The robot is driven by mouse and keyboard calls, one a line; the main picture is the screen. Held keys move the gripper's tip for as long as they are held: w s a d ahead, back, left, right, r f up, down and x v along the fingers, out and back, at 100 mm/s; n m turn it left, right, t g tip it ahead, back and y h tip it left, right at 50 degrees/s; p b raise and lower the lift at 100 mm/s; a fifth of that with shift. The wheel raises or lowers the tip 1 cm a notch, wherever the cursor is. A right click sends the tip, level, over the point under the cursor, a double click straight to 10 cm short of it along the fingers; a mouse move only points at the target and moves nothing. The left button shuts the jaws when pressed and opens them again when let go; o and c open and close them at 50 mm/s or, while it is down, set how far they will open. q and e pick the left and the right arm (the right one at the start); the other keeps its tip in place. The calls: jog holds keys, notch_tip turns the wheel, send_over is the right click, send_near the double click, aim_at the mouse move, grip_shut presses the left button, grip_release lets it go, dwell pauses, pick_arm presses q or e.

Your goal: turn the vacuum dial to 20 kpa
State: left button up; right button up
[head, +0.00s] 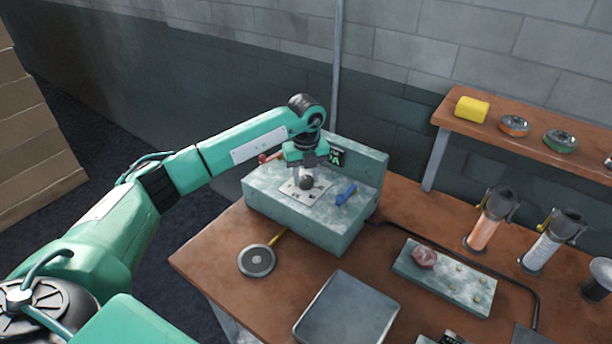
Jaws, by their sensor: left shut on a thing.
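The vacuum unit is a pale grey-green box (300,222) with a raised back panel, standing on the brown workbench. On its top is a light plate (289,188) with a dark round dial (306,183). My left gripper (304,176) points down from above and is shut on the dial. The dial's pointer and scale marks are too small to read. A small dark display with green characters (338,156) sits on the back panel, partly hidden by my gripper; I cannot read its value. My right gripper is not in view.
A blue lever (346,194) and a red fitting (268,156) are close to the dial. A round grey disc (257,261), a grey flat plate (347,313) and a block with a reddish lump (445,276) lie in front. Cylinders (490,220) stand at right.

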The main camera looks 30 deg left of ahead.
aim_at(306, 179)
pick_arm(q)
jog(key=shift+r, duration=0.15)
jog(key=o, duration=1)
notch_tip(306, 179, up, 14)
jog(key=b, duration=0.3)
